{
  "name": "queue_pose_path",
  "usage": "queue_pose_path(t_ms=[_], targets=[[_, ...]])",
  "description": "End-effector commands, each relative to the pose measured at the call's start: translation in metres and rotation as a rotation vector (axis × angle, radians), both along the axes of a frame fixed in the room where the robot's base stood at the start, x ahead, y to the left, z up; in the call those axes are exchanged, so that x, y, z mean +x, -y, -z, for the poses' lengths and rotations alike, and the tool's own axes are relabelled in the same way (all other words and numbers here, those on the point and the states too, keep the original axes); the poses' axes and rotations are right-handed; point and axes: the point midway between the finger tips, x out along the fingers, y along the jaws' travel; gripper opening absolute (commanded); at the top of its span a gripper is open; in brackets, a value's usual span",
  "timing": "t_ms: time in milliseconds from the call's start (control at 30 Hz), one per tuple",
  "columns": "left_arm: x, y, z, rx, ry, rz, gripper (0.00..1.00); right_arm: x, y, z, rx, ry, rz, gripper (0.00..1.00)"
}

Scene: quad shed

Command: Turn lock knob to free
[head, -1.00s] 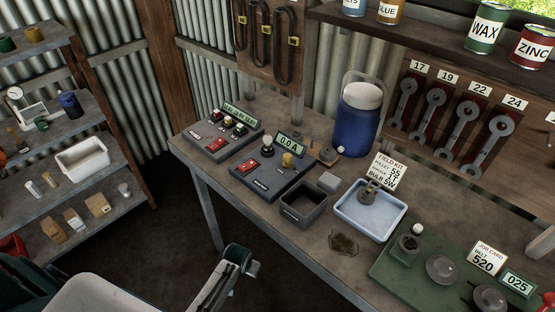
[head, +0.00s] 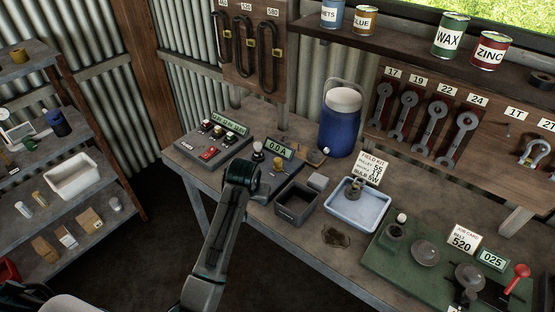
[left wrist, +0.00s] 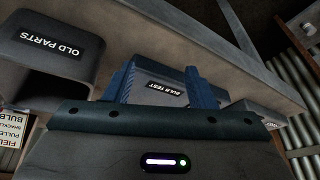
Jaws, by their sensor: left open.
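My left gripper (left wrist: 161,68) is open and empty in the left wrist view, its two blue fingers either side of the box labelled BULB TEST (left wrist: 165,87). In the head view my left gripper (head: 242,173) is over the front of that box, whose display (head: 279,149) reads 0.0A; its fingertips are hidden there. No knob is labelled as the lock knob. My right gripper is not in view.
The OLD PARTS bin (head: 298,204) stands right of my gripper, and it also shows in the left wrist view (left wrist: 45,55). A blue tray (head: 378,223) lies beyond it. A switch box (head: 215,138) is at the left. A blue jug (head: 341,125) stands behind.

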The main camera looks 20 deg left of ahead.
Motion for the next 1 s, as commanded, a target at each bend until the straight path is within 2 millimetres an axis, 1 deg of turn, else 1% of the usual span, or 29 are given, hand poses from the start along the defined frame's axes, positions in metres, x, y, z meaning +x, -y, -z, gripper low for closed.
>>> queue_pose_path(t_ms=[33, 133, 300, 400, 500, 600, 667, 767, 1000], targets=[[0.014, 0.003, -0.009, -0.004, 0.006, -0.002, 0.5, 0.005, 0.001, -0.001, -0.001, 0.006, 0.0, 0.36], [0.043, 0.009, -0.03, -0.01, 0.014, -0.007, 0.5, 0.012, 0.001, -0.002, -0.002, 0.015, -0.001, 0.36], [0.098, 0.023, -0.078, -0.023, 0.026, -0.016, 0.5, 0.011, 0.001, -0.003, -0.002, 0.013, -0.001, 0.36], [0.119, 0.029, -0.1, -0.026, 0.03, -0.018, 0.5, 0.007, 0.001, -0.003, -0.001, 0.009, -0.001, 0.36], [0.129, 0.032, -0.112, -0.027, 0.03, -0.019, 0.5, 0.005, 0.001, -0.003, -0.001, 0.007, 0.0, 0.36], [0.134, 0.033, -0.116, -0.027, 0.029, -0.02, 0.5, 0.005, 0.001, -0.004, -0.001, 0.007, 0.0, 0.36], [0.136, 0.033, -0.113, -0.027, 0.029, -0.02, 0.5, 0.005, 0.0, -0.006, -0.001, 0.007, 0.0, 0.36], [0.14, 0.032, -0.102, -0.026, 0.026, -0.019, 0.5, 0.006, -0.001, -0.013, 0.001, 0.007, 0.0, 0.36], [0.157, 0.03, -0.06, -0.028, 0.025, -0.02, 0.5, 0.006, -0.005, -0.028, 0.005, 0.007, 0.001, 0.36]])
